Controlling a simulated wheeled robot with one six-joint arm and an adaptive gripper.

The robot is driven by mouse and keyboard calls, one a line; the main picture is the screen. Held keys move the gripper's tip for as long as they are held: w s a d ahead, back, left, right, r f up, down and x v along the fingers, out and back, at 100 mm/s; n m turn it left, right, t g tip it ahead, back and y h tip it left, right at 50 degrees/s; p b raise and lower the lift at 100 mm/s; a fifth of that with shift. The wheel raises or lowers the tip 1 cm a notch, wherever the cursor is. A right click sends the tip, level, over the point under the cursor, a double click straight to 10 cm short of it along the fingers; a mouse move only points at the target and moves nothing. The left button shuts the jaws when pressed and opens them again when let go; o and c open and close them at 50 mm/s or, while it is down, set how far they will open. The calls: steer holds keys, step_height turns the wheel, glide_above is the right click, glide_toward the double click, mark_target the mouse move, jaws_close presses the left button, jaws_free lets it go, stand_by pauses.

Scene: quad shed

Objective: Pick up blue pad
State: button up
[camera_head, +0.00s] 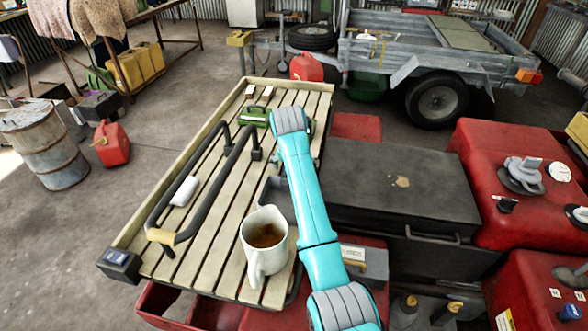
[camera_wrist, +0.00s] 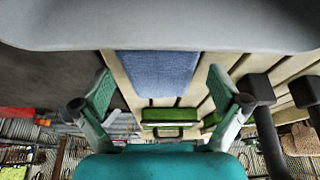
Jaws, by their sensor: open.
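The blue pad (camera_wrist: 155,72) shows in the wrist view as a flat blue-grey rectangle on the wooden slats. It lies between the two fingers in the picture, and its upper edge is cut off by the grey shape at the top. My gripper (camera_wrist: 162,86) is open, with one green-faced finger on each side and nothing held. How far above the pad the fingers are I cannot tell. In the head view my turquoise arm reaches over the slatted rack, and the pad and fingers are not visible, likely behind the arm.
The slatted rack (camera_head: 213,215) carries a mug of brown liquid (camera_head: 265,238), a black handlebar (camera_head: 210,190) with a yellow grip, a white roll (camera_head: 185,191) and a green object (camera_head: 256,116), also in the wrist view (camera_wrist: 170,116). A black box (camera_head: 400,180) stands right of my arm.

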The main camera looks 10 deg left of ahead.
steer(key=shift+f, duration=0.2)
stand_by(0.3)
steer(key=c, duration=1)
steer(key=shift+c, duration=0.2)
steer(key=shift+r, duration=0.1)
step_height(320, 180, up, 10)
steer(key=shift+r, duration=0.2)
